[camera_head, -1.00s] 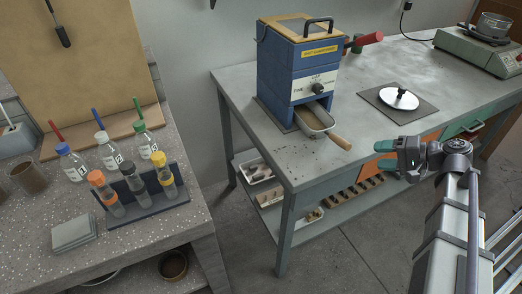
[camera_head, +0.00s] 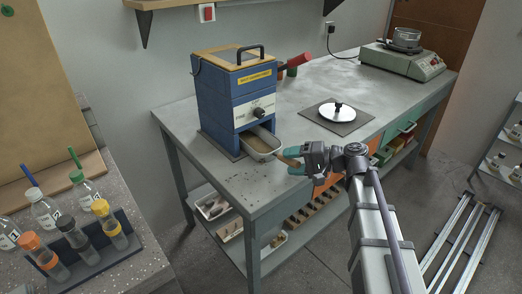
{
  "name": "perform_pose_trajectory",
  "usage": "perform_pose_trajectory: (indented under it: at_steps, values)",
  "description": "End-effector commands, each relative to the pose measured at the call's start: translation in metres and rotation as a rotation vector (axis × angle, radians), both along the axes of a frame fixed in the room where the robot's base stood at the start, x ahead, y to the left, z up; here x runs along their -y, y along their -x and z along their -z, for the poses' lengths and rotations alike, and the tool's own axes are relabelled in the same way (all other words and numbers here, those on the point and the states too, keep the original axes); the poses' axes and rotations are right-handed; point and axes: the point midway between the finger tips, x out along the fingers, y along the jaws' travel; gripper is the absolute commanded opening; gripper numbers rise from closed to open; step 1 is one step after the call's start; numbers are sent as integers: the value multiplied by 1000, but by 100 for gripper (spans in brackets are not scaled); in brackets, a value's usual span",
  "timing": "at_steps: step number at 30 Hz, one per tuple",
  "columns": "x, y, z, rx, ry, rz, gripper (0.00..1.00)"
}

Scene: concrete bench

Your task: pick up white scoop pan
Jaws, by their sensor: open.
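The white scoop pan (camera_head: 262,149) sits in the lower opening of the blue machine (camera_head: 236,95), its front sticking out over the bench and grainy brownish material inside it. Its wooden handle points right and toward me, and is mostly hidden by my gripper. My gripper (camera_head: 289,161), with teal fingertips, is open at the handle end, just right of the pan. I cannot tell whether the fingers are around the handle or in front of it.
The machine stands on the grey concrete bench (camera_head: 185,112). A round white lid (camera_head: 337,112) lies on a dark mat to the right. A green hotplate (camera_head: 403,62) is at the far right end. A second counter with bottles and a vial rack (camera_head: 85,250) is at lower left.

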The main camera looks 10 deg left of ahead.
Motion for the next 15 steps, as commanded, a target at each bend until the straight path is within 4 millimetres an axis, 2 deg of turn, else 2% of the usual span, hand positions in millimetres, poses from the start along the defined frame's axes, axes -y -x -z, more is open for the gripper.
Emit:
perform_pose_trajectory:
  at_steps: [3,8,15]
  values:
    - [-13,-2,5,0,0,0,55]
    - [-13,-2,3,-1,0,1,55]
    - [-12,-2,3,-1,0,1,33]
